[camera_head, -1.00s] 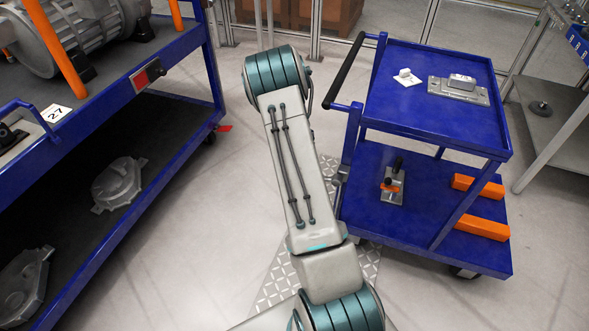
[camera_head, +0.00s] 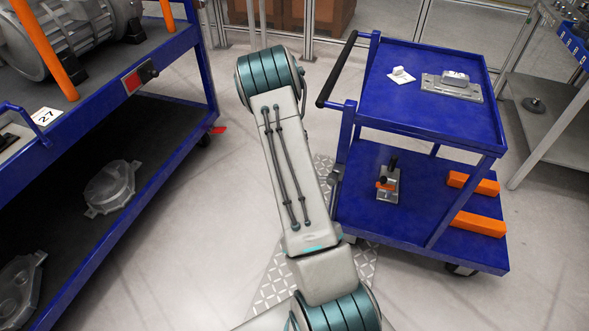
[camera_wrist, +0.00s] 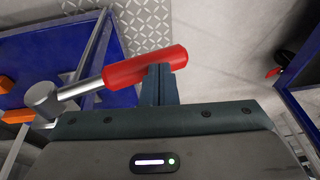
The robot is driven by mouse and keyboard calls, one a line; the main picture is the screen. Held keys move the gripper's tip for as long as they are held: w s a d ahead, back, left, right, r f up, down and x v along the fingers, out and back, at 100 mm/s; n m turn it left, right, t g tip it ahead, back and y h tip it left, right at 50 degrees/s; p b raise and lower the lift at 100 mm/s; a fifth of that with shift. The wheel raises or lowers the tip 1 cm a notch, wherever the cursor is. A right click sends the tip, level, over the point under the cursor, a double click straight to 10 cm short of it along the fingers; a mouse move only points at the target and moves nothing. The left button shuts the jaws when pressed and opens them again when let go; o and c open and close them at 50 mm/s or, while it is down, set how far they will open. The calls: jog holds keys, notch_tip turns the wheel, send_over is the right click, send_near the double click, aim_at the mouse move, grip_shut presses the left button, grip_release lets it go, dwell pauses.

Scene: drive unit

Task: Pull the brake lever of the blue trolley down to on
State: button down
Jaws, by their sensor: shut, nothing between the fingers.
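The blue trolley (camera_head: 400,131) stands at the right in the head view. Its brake lever shows in the wrist view as a red grip (camera_wrist: 125,71) on a grey rod (camera_wrist: 82,89), which runs to a round grey hub (camera_wrist: 41,98) at the left. The grip is tilted slightly, its right end higher in the picture. My gripper (camera_wrist: 160,72) is shut with nothing between its fingers. Its fingertips overlap the right part of the red grip; I cannot tell whether they touch it. In the head view my gripper is hidden behind my arm.
A blue workbench (camera_head: 180,52) with a dark lower shelf stands at the left. The trolley carries a metal part (camera_head: 452,87) on top and orange blocks (camera_head: 478,223) below. A black push handle (camera_head: 337,70) juts from its left side. Bare floor lies between bench and trolley.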

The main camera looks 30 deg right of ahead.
jog(key=a+r+p, duration=0.1)
jog(key=a+r, duration=0.1)
jog(key=r, duration=0.4)
jog(key=a+r+p, duration=0.1)
jog(key=a+r, duration=0.1)
jog(key=r, duration=0.5)
jog(key=shift+w+a+p, duration=0.25)
jog(key=shift+a+p, duration=0.1)
jog(key=s+a+r+n+y+p, duration=0.1)
jog(key=s+a+r+n, duration=0.2)
jog(key=s+a+r, duration=0.35)
jog(key=s+a+r+n+y+p, duration=0.15)
jog(key=s+a+r, duration=0.25)
jog(key=a+r, duration=0.55)
jog(key=s+a+r+n, duration=0.1)
jog(key=s+r+n, duration=0.1)
jog(key=s+r, duration=0.3)
jog(key=s+a+r+n, duration=0.1)
jog(key=s+r+n, duration=0.2)
jog(key=s, duration=0.8)
jog(key=shift+s+r+h+p, duration=0.35)
jog(key=shift+r+h+p, duration=0.1)
jog(key=shift+r, duration=0.5)
jog(key=shift+n, duration=0.25)
